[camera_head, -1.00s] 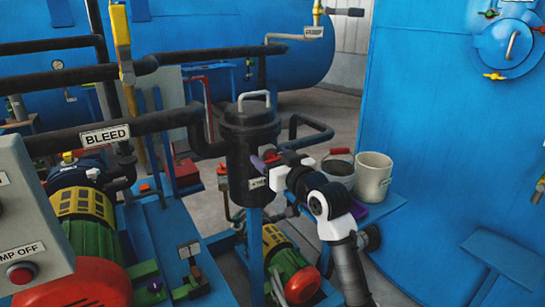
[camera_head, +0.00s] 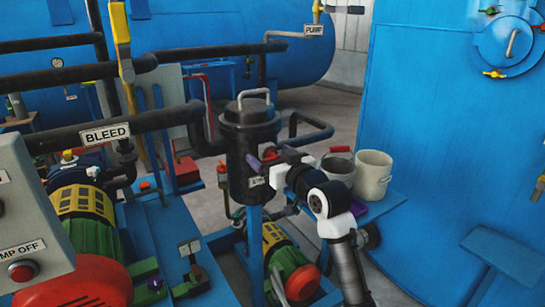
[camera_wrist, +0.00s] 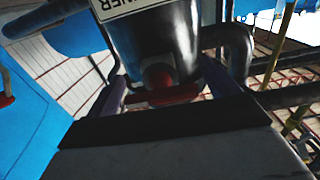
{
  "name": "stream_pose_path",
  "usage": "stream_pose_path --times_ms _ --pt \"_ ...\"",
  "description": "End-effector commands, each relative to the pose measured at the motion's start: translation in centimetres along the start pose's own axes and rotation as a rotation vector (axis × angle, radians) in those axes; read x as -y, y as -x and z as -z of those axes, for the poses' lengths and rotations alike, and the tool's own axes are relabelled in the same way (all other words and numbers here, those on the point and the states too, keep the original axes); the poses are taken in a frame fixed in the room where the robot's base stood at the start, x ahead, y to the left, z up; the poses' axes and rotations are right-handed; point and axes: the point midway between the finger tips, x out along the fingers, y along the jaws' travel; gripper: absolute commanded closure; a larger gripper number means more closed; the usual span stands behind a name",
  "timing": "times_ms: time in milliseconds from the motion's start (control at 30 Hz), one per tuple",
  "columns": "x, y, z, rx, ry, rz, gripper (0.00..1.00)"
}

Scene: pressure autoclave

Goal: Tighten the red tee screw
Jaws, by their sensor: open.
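The red tee screw (camera_wrist: 172,95) shows in the wrist view as a round red end with a red crossbar, low on the black cylindrical vessel. In the head view a small red part of the tee screw (camera_head: 270,155) shows at the vessel's right side, beside my gripper (camera_head: 266,162). My gripper's purple fingers stand apart on either side of the tee screw in the wrist view (camera_wrist: 165,85). The gripper is open; I cannot tell whether either finger touches the screw. The black vessel (camera_head: 248,135) stands upright on a blue post, with a handle on its lid.
Two buckets (camera_head: 373,175) stand on a blue shelf right of my arm. A large blue tank wall (camera_head: 440,130) fills the right side. Dark pipes (camera_head: 150,120) run to the vessel from the left. A green and red pump (camera_head: 290,265) sits below.

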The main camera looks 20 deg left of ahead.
Motion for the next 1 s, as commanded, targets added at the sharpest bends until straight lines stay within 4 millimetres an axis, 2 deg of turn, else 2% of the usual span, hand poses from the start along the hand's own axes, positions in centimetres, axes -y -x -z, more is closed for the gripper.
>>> stream_pose_path --times_ms 167,500,700,833,1000 --pt "-0.1 1.5 -0.2 -0.002 -0.001 -0.001 0.13" --pt "-0.1 9.1 -0.3 -0.003 0.000 -0.003 0.13" --pt "-0.1 12.4 -0.2 -0.001 0.000 -0.002 0.13" --pt "0.0 13.5 -0.1 -0.001 0.000 -0.001 0.13" --pt "0.0 13.8 0.0 0.001 0.000 0.000 0.13"
